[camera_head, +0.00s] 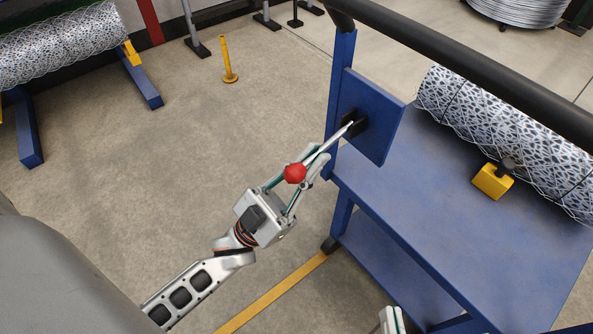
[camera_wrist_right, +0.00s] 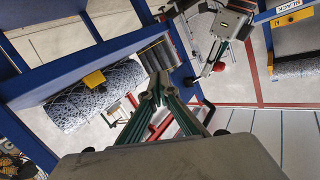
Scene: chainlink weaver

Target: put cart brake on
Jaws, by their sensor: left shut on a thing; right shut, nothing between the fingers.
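The blue cart (camera_head: 450,215) stands at the right in the head view. Its brake lever (camera_head: 338,135) is a silver rod with a red ball knob (camera_head: 294,173), coming from a black mount on a blue plate (camera_head: 381,130) and slanting down to the left. My left gripper (camera_head: 314,162) is shut on the lever near the knob. The red knob (camera_wrist_right: 219,67) and my left gripper also show in the right wrist view. My right gripper (camera_wrist_right: 155,88) is shut and empty below the cart side; only a bit of it shows at the head view's bottom edge.
A wire mesh roll (camera_head: 510,140) lies on the cart top beside a yellow block (camera_head: 492,181). A black handrail (camera_head: 450,55) runs above.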

